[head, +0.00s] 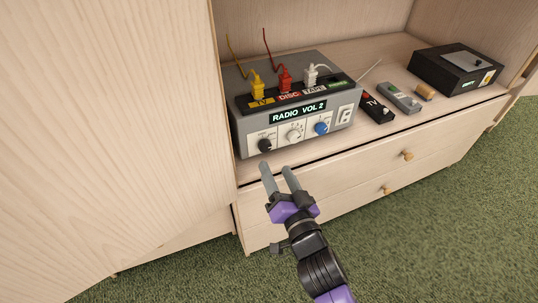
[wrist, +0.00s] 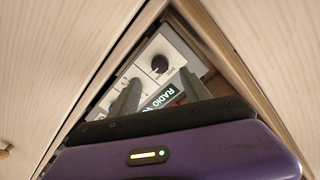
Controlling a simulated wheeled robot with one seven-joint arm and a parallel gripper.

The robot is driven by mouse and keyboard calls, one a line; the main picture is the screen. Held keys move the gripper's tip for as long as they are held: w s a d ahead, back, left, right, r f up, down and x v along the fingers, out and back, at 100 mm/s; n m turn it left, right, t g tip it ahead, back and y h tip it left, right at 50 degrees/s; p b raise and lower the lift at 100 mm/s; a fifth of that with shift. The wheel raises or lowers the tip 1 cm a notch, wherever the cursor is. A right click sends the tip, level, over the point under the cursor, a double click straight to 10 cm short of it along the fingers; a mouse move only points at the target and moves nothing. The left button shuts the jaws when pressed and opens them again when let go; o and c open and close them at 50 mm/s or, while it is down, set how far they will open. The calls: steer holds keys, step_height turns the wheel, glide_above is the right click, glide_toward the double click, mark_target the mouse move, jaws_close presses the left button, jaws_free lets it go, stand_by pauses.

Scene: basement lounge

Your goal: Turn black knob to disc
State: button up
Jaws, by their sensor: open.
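The black knob (head: 265,145) is on a white panel at the left end of the front of a grey receiver box (head: 241,141). The box's display (head: 298,112) reads "RADIO VOL 2". A white knob (head: 294,136) and a blue knob (head: 321,128) sit to the right of the black one. My gripper (head: 278,166) is open and empty, just below and in front of the black knob, apart from it. In the wrist view the black knob (wrist: 160,65) shows beyond the fingers. The small marks around the knob are too small to read.
Yellow (head: 257,88), red (head: 285,80) and white (head: 311,75) plugs stand on the box. A TV remote (head: 377,107), a grey remote (head: 400,98) and a black player (head: 456,68) lie to the right. A tall wooden panel (head: 110,130) closes the left side.

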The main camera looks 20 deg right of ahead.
mark_target(266, 148)
steer(key=w, duration=0.5)
steer(key=w+b, duration=0.1)
steer(key=w, duration=0.1)
steer(key=shift+w+d, duration=0.25)
jaws_close()
